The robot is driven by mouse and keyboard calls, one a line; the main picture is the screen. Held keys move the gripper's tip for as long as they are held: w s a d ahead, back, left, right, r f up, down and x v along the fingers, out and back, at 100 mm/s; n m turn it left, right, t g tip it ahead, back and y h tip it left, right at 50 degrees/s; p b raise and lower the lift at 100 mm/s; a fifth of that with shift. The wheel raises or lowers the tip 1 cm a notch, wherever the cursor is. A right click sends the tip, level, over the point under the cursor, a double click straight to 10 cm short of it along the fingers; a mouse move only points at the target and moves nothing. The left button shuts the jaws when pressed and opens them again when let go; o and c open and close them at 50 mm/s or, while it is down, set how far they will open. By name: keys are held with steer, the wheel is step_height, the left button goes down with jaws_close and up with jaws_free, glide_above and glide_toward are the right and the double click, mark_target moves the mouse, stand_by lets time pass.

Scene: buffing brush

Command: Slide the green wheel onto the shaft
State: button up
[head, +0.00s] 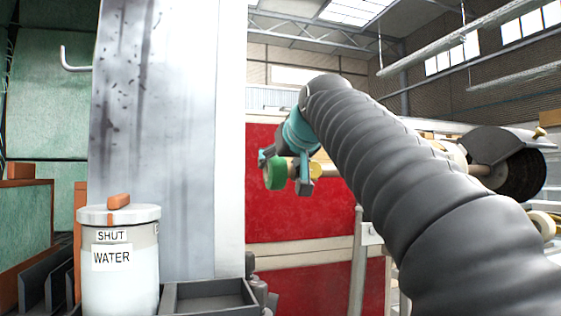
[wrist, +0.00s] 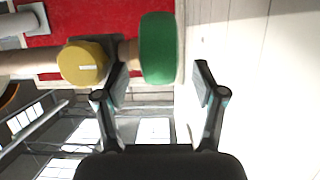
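The green wheel (wrist: 157,48) is at the top middle of the wrist view, and it also shows in the head view (head: 275,173). It sits at the end of a tan shaft section (wrist: 128,53), right of a yellow collar (wrist: 82,62). I cannot tell how deep the shaft goes into it. My gripper (wrist: 161,66) is open, with one finger on each side of the wheel. A clear gap shows between the wheel and the right finger; the left finger overlaps the shaft section in view. In the head view my gripper (head: 285,172) is partly behind my arm.
A dark round brush under a guard (head: 510,165) stands at the right, partly hidden by my arm. A white water container (head: 120,270) and a grey tray (head: 210,298) are at the lower left. A pale pillar (head: 230,140) stands left of my gripper; a red panel (head: 290,225) is behind.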

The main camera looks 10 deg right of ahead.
steer(key=v, duration=1.2)
